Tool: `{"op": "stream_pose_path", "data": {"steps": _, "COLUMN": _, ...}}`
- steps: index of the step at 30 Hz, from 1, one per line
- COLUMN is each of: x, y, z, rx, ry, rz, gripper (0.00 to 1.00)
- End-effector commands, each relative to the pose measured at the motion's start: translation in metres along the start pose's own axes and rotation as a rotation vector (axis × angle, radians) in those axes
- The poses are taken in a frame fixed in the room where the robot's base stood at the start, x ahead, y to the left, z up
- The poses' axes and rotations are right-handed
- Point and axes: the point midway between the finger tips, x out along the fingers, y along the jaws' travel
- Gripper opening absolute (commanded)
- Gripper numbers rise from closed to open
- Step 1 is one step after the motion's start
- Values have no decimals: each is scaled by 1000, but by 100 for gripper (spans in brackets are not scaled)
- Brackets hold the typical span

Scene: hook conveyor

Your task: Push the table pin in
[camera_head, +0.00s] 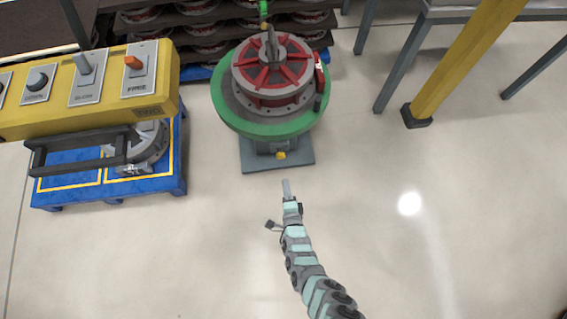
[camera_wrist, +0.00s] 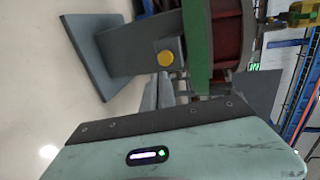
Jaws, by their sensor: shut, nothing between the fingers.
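The round table is a green disc (camera_head: 228,112) on a grey pedestal with a flat base plate (camera_head: 300,160). A small yellow round knob (camera_head: 281,155), which looks like the table pin, sits on the near side of the pedestal under the disc. It also shows in the wrist view (camera_wrist: 166,58), facing the camera. My gripper (camera_head: 287,184) is shut and empty, a short way in front of the base plate and apart from the knob. In the wrist view its narrow grey fingers (camera_wrist: 160,88) point towards the pedestal, beside the knob. How far the pin sticks out is hard to tell.
A red and grey wheel-like part (camera_head: 272,70) lies on the green disc. A yellow control box (camera_head: 90,95) with switches hangs at left, above a blue pallet (camera_head: 165,185). A yellow post (camera_head: 460,65) and grey table legs (camera_head: 402,65) stand at right. The floor around my arm is clear.

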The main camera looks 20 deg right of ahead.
Motion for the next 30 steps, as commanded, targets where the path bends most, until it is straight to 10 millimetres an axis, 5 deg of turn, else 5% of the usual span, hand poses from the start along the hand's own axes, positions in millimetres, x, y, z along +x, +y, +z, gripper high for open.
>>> {"op": "stream_pose_path", "data": {"steps": 9, "x": -36, "y": 0, "z": -1, "rx": -2, "ry": 0, "rz": 2, "gripper": 0}}
{"op": "stream_pose_path", "data": {"steps": 30, "x": -39, "y": 9, "z": -1, "rx": 39, "ry": 8, "rz": 29, "gripper": 0}}
